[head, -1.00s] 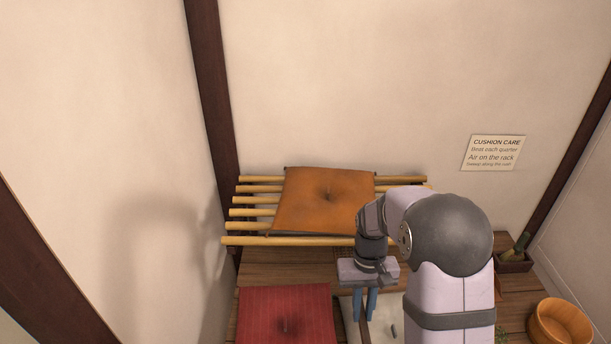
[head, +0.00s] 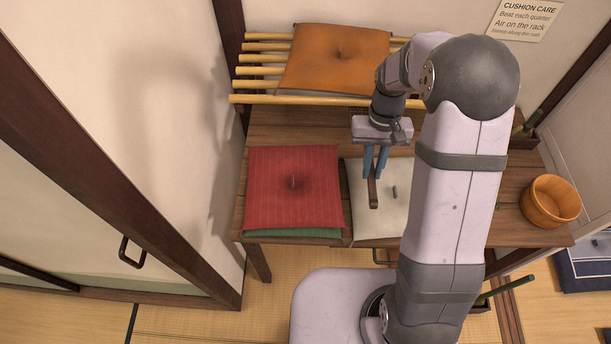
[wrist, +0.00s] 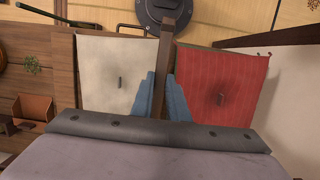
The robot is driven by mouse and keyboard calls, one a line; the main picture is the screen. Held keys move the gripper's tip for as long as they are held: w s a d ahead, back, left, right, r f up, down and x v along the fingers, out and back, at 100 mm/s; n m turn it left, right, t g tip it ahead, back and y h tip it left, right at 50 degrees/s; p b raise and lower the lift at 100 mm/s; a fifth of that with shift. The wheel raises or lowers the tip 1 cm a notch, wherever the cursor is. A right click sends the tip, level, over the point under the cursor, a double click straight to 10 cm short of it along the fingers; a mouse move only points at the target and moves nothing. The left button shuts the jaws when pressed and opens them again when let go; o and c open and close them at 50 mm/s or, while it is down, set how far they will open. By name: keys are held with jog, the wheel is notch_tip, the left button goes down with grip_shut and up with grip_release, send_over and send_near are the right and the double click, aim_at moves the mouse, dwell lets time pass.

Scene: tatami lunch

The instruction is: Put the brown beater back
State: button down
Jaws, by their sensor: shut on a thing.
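My gripper (head: 375,172) is shut on the brown beater (head: 373,193), a dark narrow strip that hangs below the blue fingers over the white cushion. In the wrist view my gripper (wrist: 163,95) has the beater (wrist: 164,60) between its fingers, running up the picture between the white cushion (wrist: 108,75) and the red cushion (wrist: 222,85).
An orange cushion (head: 335,60) lies on the bamboo rack (head: 262,71) at the back. The red cushion lies on a green one (head: 295,233). A wooden tub (head: 550,201) stands right. A box with green-tipped contents (head: 524,133) is back right. My arm hides part of the table.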

jog(key=s+d+f+m+b, duration=0.1)
jog(key=d+f+m+b, duration=0.1)
jog(key=d+f, duration=0.3)
jog(key=s+d+f+m+b, duration=0.2)
jog(key=d+f, duration=0.3)
jog(key=d, duration=0.4)
jog(key=s+d+f+m+y+b, duration=0.1)
jog(key=d+f+m+b, duration=0.1)
jog(key=d+f, duration=0.3)
jog(key=shift+s+d+f+t+b, duration=0.15)
jog(key=shift+s+d+b, duration=0.05)
jog(key=shift+d+b, duration=0.3)
jog(key=shift+s+d+f+t+b, duration=0.2)
jog(key=shift+d+b, duration=0.2)
jog(key=shift+d, duration=0.2)
jog(key=shift+m, duration=0.3)
jog(key=d, duration=0.1)
jog(key=d+f, duration=0.1)
jog(key=d, duration=0.1)
jog(key=d+f, duration=0.1)
jog(key=d, duration=0.1)
jog(key=shift+w+d+b, duration=0.15)
jog(key=shift+w+b, duration=0.1)
jog(key=shift+b, duration=0.15)
jog(key=w+d+r+n, duration=0.3)
jog(key=w+d+n, duration=0.1)
jog(key=d+n, duration=0.1)
jog(key=shift+w+h, duration=0.15)
jog(key=shift+h, duration=0.25)
jog(key=shift+f, duration=0.2)
